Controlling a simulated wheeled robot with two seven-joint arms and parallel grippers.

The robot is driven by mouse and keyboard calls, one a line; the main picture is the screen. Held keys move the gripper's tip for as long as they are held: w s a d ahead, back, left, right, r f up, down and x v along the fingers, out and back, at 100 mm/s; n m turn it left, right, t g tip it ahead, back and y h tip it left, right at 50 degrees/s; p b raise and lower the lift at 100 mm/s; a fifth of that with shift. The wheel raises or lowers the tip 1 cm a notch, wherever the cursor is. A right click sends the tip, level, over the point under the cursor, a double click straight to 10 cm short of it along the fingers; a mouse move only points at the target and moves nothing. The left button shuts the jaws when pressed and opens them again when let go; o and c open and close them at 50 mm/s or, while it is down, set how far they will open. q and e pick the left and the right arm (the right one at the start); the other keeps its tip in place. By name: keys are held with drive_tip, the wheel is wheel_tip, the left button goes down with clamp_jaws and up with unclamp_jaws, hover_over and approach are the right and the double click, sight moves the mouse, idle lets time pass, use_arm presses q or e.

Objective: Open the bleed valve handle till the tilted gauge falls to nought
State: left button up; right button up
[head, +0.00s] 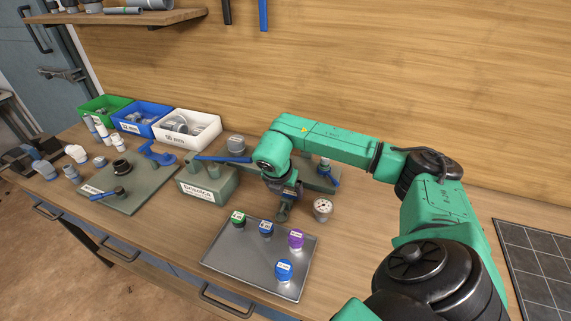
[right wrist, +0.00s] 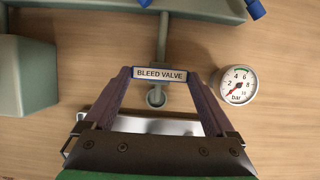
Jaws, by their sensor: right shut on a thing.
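My right gripper (head: 287,192) reaches down over the bench beside the manifold. In the right wrist view its two fingers (right wrist: 159,74) are shut on the ends of the bleed valve handle (right wrist: 160,75), a small bar with a "BLEED VALVE" label and blue edges. A grey pipe runs from the manifold to the valve; a round fitting shows just below the handle. The round white gauge (head: 322,207) is right of the gripper and tilted. In the right wrist view the gauge (right wrist: 238,85) has a red needle pointing to the lower left, near the low end. My left gripper is out of view.
A metal tray (head: 233,263) with several coloured caps lies in front of the gripper. A green-grey block (head: 207,186) stands to the left. A mat with fittings (head: 137,203) and green, blue and white bins (head: 209,142) are further left. Bare bench lies right of the gauge.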

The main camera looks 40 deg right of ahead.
drive_tip(key=shift+f+n+t+b, duration=0.25)
drive_tip(key=shift+n+b, duration=0.25)
drive_tip(key=shift+b, duration=0.35)
drive_tip(key=n+y+b, duration=0.1)
drive_tip(key=n+b, duration=0.1)
drive_tip(key=b, duration=0.1)
drive_tip(key=n+t+b, duration=0.1)
drive_tip(key=n+b, duration=0.2)
drive_tip(key=b, duration=0.1)
drive_tip(key=n+t+y+b, duration=0.1)
drive_tip(key=n+b, duration=0.2)
drive_tip(key=shift+s+d+y+b, duration=0.3)
drive_tip(key=shift+d+b, duration=0.05)
drive_tip(key=shift+d, duration=0.05)
drive_tip(key=n+y+b, duration=0.1)
drive_tip(key=n+b, duration=0.1)
drive_tip(key=n, duration=0.1)
drive_tip(key=shift+d, duration=0.1)
drive_tip(key=shift+d+r+n+y+b, duration=0.15)
drive_tip(key=shift+n+y+b, duration=0.3)
drive_tip(key=shift+n, duration=0.45)
drive_tip(key=shift+r+n+y, duration=0.1)
drive_tip(key=shift+n+y, duration=0.15)
drive_tip(key=shift+n, duration=0.55)
drive_tip(key=shift+w+d+n+g+y, duration=0.1)
drive_tip(key=shift+n+g+y, duration=0.3)
drive_tip(key=shift+n, duration=0.9)
drive_tip(key=o, duration=1.1)
drive_tip(key=shift+c, duration=0.2)
